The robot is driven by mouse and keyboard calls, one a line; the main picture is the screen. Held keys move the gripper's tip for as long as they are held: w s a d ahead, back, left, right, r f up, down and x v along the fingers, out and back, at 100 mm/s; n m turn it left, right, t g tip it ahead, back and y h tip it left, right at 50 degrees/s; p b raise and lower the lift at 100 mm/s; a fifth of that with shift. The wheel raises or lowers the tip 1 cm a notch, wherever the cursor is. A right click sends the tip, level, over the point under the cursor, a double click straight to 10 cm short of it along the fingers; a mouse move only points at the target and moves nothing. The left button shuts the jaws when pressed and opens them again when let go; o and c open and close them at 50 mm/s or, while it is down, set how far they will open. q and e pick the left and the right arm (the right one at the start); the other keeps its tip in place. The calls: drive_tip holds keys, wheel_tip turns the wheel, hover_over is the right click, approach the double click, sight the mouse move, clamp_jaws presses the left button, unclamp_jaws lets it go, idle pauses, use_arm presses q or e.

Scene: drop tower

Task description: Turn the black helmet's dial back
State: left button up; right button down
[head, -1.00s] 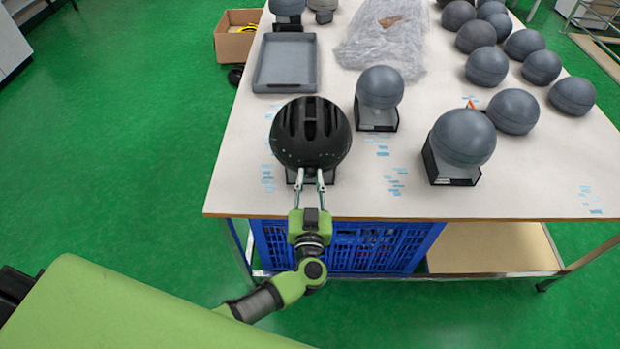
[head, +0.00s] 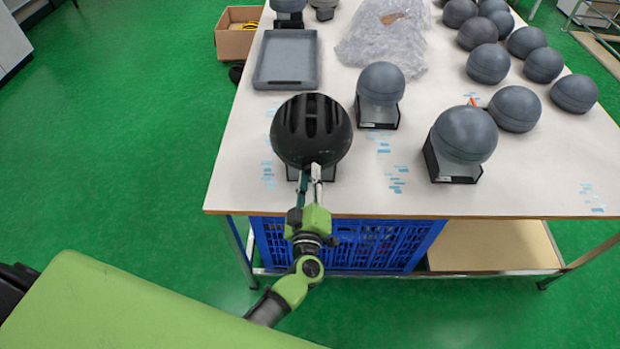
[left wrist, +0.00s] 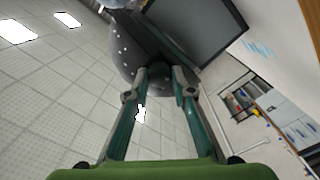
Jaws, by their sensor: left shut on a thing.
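The black helmet (head: 312,128) sits on a head form on a stand near the table's front left edge. Its lower part shows in the left wrist view (left wrist: 130,50), dotted with small light marks. My left gripper (head: 310,172) reaches up to the helmet's near lower rim, its fingers one partly over the other in the head view. My right gripper is not in view.
Bare grey head forms on black stands (head: 464,135) (head: 380,90) stand to the right. A grey tray (head: 256,75) and clear plastic wrap (head: 358,45) lie behind. A blue crate (head: 400,243) is under the table (head: 330,203). The front left tabletop is mostly clear.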

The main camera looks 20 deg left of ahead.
use_arm(q)
drive_tip(key=n+b, duration=0.1)
drive_tip(key=n, duration=0.1)
drive_tip(key=n+b, duration=0.1)
drive_tip(key=n, duration=0.2)
drive_tip(key=shift+a+f+b, duration=0.1)
drive_tip(key=shift+f+b, duration=0.1)
drive_tip(key=shift+b, duration=0.1)
drive_tip(key=n+b, duration=0.2)
drive_tip(key=n, duration=0.2)
drive_tip(key=shift+n, duration=0.4)
drive_tip(key=shift+r, duration=0.1)
drive_tip(key=o, duration=1.1)
drive_tip(key=shift+o, duration=0.2)
drive_tip(key=shift+s, duration=0.1)
drive_tip(key=v, duration=1.1)
drive_tip(key=shift+s, duration=0.4)
